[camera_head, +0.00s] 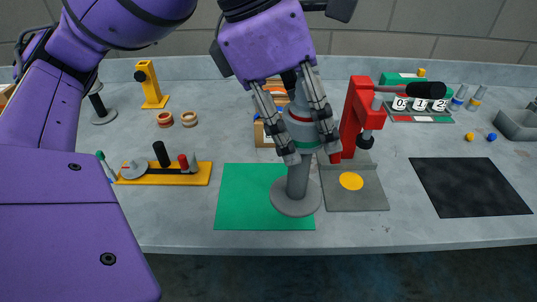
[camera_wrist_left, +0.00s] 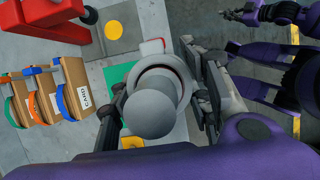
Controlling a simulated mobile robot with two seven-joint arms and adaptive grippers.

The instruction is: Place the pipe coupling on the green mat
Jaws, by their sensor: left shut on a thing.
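I cannot tell whether stem and base belong to the coupling, or whether the base touches the mat.
A red press (camera_head: 356,115) on a grey plate with a yellow disc stands just right of the mat. A black mat (camera_head: 470,187) lies farther right. A yellow tool rack (camera_head: 165,174) is on the left. Boxes (camera_wrist_left: 40,97) stand behind the mat. The table's front edge is close.

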